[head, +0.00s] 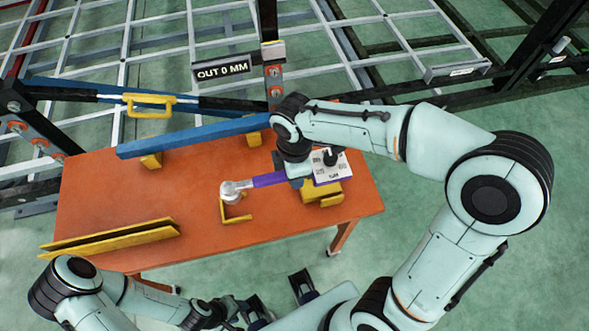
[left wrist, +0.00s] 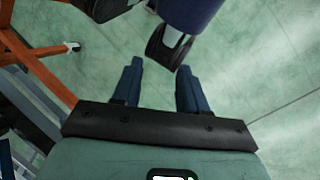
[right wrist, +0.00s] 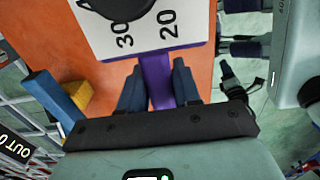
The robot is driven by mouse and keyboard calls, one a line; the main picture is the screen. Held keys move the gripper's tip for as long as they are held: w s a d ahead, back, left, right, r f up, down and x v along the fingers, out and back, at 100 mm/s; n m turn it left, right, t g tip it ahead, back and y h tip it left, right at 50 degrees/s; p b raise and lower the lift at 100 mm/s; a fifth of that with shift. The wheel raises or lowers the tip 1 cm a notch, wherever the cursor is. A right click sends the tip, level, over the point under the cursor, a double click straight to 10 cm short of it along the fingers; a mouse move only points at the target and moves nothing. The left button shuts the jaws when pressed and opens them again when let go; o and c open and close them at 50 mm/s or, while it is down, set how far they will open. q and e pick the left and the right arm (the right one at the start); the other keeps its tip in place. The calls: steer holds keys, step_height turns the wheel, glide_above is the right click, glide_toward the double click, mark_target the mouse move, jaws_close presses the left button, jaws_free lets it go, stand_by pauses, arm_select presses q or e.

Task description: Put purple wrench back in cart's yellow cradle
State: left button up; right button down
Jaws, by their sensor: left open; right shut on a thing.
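The purple wrench has a silver head (head: 232,189), a purple handle (head: 268,180) and a white plate. My right gripper (head: 296,180) is shut on the handle, which also shows between its fingers in the right wrist view (right wrist: 157,80). The wrench lies over the orange cart (head: 190,213). Its head is over a yellow bracket (head: 238,219), and its plate end is over a yellow block (head: 322,198); these look like the cradle. I cannot tell whether the wrench touches them. My left gripper (left wrist: 157,85) is open and empty, low in front of the cart; its fingers barely show in the head view.
A long yellow channel (head: 115,238) lies at the cart's front left. A blue bar (head: 190,138) rests on yellow blocks at the back. Behind stands the chassis frame with a sign reading OUT 0 MM (head: 222,70). The cart's left middle is clear.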

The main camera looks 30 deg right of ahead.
step_height(320, 180, down, 4)
steer(key=shift+r+b, duration=0.25)
steer(key=shift+b, duration=0.85)
step_height(320, 180, down, 2)
steer(key=shift+f+b, duration=0.2)
steer(key=shift+b, duration=0.6)
steer(key=shift+f+b, duration=0.95)
steer(key=shift+f, duration=0.3)
steer(key=shift+p, duration=0.3)
steer(key=shift+c, duration=1.2)
jaws_free()
